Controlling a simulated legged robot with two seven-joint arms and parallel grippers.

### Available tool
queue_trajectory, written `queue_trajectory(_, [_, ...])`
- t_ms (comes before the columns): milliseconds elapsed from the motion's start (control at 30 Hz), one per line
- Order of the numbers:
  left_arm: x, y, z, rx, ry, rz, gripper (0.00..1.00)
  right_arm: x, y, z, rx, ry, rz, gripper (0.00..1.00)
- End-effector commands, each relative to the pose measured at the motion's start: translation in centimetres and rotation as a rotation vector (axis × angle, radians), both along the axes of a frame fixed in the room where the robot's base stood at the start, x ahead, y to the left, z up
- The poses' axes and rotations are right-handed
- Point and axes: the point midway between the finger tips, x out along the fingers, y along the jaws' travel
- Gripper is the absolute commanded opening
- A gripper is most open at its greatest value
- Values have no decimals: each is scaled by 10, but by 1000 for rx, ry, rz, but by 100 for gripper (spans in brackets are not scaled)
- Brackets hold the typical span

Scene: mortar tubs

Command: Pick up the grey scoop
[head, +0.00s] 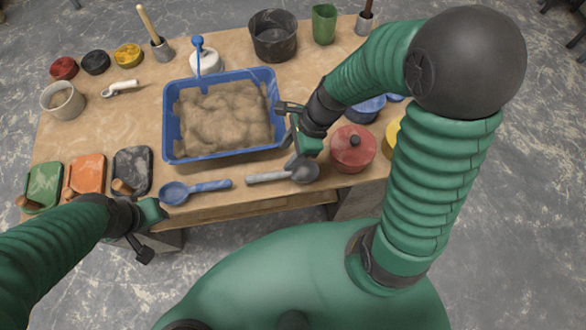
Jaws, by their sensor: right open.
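The grey scoop (268,178) lies near the front edge of the table, its handle to the left and its round bowl to the right. My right gripper (287,134) is open above the right side of the blue tub (168,133), just behind the scoop. Part of the gripper overlaps the scoop's bowl in the picture; I cannot tell whether they touch. My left gripper (146,232) is off the front edge of the table at the left, away from the scoop; its finger gap is unclear. A blue scoop (195,189) lies left of the grey one.
The blue tub holds sandy mortar (225,115). A red lidded pot (352,149) stands right of the grey scoop. Green (44,184), orange (87,171) and black (132,165) trays sit at the front left. A black bucket (273,37) stands at the back.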

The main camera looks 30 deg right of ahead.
Motion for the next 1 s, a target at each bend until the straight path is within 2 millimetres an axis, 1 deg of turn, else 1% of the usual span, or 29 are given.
queue_trajectory(33, [0,0,-8,0,0,0,36,-1,6,-18,2,6,1,47])
queue_trajectory(100, [0,0,-14,0,0,0,36,2,12,-34,1,4,2,47])
queue_trajectory(200, [-1,0,-19,0,0,0,36,5,19,-53,1,3,2,47])
queue_trajectory(367, [0,0,-23,0,0,0,36,8,22,-67,3,3,2,47])
queue_trajectory(500, [0,0,-32,0,0,0,36,7,34,-92,5,5,5,47])
queue_trajectory(600, [0,0,-37,0,0,0,36,8,40,-106,3,2,3,47])
queue_trajectory(700, [0,0,-38,0,0,0,36,9,42,-110,1,1,4,47])
queue_trajectory(867, [0,0,-37,0,0,0,36,9,43,-109,1,-1,4,47])
queue_trajectory(933, [0,0,-37,0,0,0,36,9,43,-109,0,0,4,41])
queue_trajectory(1000, [0,0,-37,0,0,0,36,9,43,-109,1,0,4,32])
